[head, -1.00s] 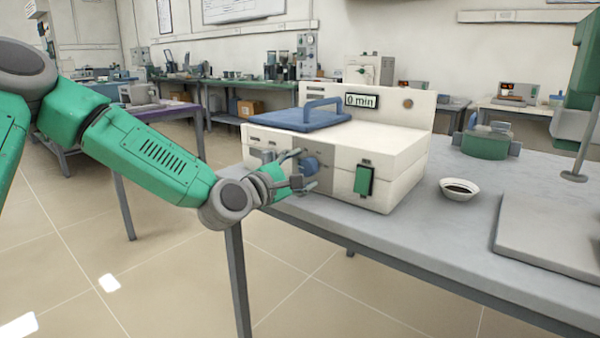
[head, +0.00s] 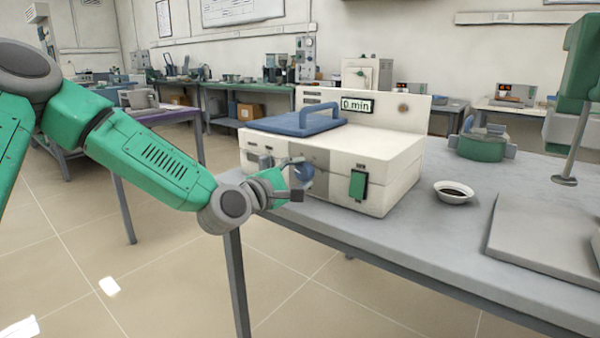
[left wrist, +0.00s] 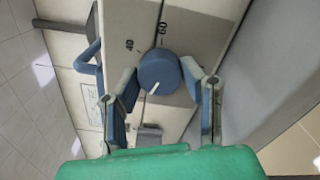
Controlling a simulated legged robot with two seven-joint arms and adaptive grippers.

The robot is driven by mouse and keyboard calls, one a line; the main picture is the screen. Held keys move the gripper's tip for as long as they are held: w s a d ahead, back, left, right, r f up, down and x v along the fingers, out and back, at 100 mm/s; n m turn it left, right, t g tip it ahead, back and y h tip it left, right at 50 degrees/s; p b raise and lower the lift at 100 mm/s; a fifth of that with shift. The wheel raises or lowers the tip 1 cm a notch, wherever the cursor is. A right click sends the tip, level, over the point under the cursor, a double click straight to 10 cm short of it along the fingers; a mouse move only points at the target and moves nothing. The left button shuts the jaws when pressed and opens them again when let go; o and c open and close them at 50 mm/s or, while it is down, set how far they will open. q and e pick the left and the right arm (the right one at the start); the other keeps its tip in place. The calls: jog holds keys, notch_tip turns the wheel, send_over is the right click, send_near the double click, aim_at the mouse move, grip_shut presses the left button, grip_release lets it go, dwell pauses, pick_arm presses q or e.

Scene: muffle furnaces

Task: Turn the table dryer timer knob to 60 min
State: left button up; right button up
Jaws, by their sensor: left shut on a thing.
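The table dryer (head: 378,165) is a white box on the grey table, with a blue handled lid (head: 295,122) and a display (head: 358,105) reading "0 min". Its round blue timer knob (head: 304,172) is on the front, partly hidden by my left gripper (head: 296,180). In the left wrist view the knob (left wrist: 160,72) sits between the fingers of my left gripper (left wrist: 167,90), which is shut on it. The knob's white mark points down and slightly left, away from the printed "40" (left wrist: 129,45) and "60" (left wrist: 163,28). My right gripper is not in view.
A green switch (head: 358,185) is on the dryer front, right of the knob. A small white bowl (head: 454,198) with dark contents, a green device (head: 482,146) and a grey slab (head: 550,236) are on the table (head: 420,255). Open floor lies at the front left.

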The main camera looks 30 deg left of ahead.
pick_arm(q)
jog(key=m+p, duration=0.1)
jog(key=m, duration=0.1)
jog(key=m+p, duration=0.1)
jog(key=m, duration=0.1)
jog(key=shift+f+m, duration=0.2)
jog(key=shift+m, duration=0.1)
jog(key=m+p, duration=0.1)
jog(key=m, duration=0.2)
jog(key=shift+s+m+p, duration=0.1)
jog(key=shift+m+p, duration=0.2)
jog(key=shift+p, duration=0.1)
jog(key=m+p, duration=0.2)
jog(key=m, duration=0.2)
jog(key=shift+f+m, duration=0.1)
jog(key=shift+m, duration=0.2)
jog(key=m+p, duration=0.1)
jog(key=m, duration=0.2)
jog(key=shift+m, duration=0.3)
jog(key=m+p, duration=0.1)
jog(key=m, duration=0.2)
jog(key=shift+m, duration=0.3)
jog(key=m+p, duration=0.1)
jog(key=m, duration=0.2)
jog(key=shift+m, duration=0.3)
jog(key=m, duration=0.3)
jog(key=shift+m+p, duration=0.3)
jog(key=shift+p, duration=0.1)
jog(key=shift+m, duration=1.8)
